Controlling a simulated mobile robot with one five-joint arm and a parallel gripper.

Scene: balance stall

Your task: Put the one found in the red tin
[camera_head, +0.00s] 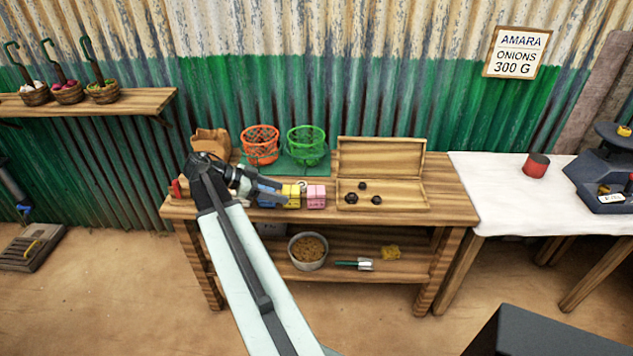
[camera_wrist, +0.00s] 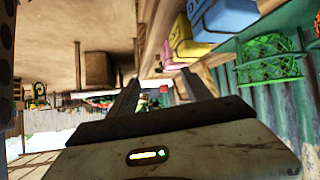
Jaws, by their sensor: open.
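The red tin (camera_head: 536,166) stands upright on the white cloth at the right, far from my gripper. My gripper (camera_head: 278,190) is open above the front left of the wooden stall table. Nothing shows between its fingers (camera_wrist: 160,84) in the wrist view. Small blue (camera_head: 267,199), yellow (camera_head: 291,197) and pink (camera_head: 316,197) blocks stand in a row beside and below it. In the wrist view, the blue (camera_wrist: 226,14), yellow (camera_wrist: 188,44) and pink (camera_wrist: 169,60) blocks lie right of the fingers. I cannot tell which thing is the one found.
Orange (camera_head: 260,146) and green (camera_head: 306,147) baskets stand behind the blocks. An open wooden box (camera_head: 410,197) holds several black weights (camera_head: 363,185). A dark scale (camera_head: 600,175) stands right of the tin. The lower shelf holds a bowl (camera_head: 308,262), a trowel (camera_head: 364,264) and a sponge (camera_head: 390,252).

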